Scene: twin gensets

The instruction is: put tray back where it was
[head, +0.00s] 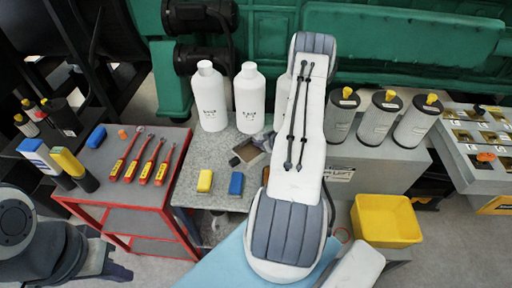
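A small, shallow, open tray-like box (247,153) with a brown inside lies on the speckled grey bench top (217,160), left of my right arm. Its right side is close to the arm and partly hidden, so I cannot tell whether anything touches it. My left gripper (117,272) is low at the left, in front of the red cart and far from the box. Its fingers are dark and partly cut off, so their opening is unclear.
A yellow block (205,181) and a blue block (236,184) lie on the bench before two white bottles (211,98). Grey filter canisters (379,119) and a yellow bin (386,221) stand right of my arm.

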